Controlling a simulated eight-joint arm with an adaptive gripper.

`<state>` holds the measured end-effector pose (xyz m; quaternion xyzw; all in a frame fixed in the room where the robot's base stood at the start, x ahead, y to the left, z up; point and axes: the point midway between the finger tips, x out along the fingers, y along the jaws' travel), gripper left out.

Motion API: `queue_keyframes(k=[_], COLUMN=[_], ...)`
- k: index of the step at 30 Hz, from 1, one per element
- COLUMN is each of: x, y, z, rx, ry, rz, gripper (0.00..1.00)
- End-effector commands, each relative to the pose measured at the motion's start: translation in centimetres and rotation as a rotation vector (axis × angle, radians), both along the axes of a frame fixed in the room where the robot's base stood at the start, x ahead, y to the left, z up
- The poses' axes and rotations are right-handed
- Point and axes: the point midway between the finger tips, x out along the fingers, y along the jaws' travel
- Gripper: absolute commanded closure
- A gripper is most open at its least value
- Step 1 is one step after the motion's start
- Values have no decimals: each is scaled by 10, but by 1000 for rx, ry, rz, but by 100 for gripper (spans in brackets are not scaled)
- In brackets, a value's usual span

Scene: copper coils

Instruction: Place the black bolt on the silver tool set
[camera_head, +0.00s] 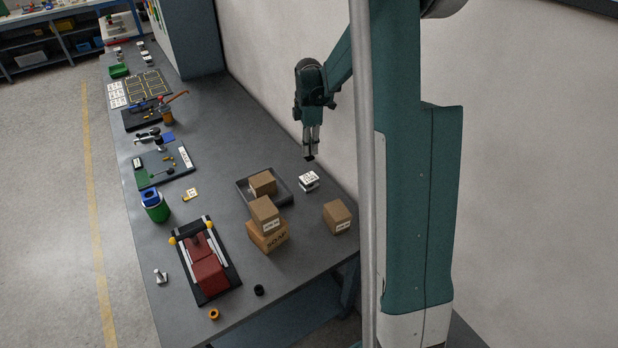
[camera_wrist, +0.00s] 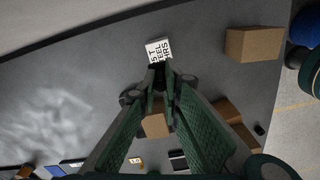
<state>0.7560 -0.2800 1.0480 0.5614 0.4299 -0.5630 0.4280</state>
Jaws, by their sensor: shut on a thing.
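My gripper (camera_head: 310,151) hangs above the bench near the wall, fingers pointing down and close together. It is shut on a small dark thing (camera_head: 309,158) at its fingertips, which appears to be the black bolt. In the wrist view my gripper (camera_wrist: 158,84) partly hides this dark thing (camera_wrist: 157,69). A small pale block with black lettering (camera_head: 309,180), apparently the silver tool set, lies on the bench just below the gripper. In the wrist view the lettered block (camera_wrist: 158,48) is just beyond the fingertips. The held thing appears apart from it.
A grey tray (camera_head: 286,185) with a cardboard box (camera_head: 263,183) stands left of the lettered block. Two stacked boxes (camera_head: 266,222) and a single box (camera_head: 338,217) are nearer. A red fixture (camera_head: 208,270) and a small black cylinder (camera_head: 259,290) lie toward the front.

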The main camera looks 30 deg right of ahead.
Motion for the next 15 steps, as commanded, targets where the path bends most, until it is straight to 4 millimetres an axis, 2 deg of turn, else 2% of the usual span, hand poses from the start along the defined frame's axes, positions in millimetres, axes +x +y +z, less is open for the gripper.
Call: queue_keyframes(k=[10, 15], x=[0, 0], y=[0, 0], z=[-2, -15], rx=[0, 0], ry=[0, 0], rz=[0, 0], gripper=[100, 100])
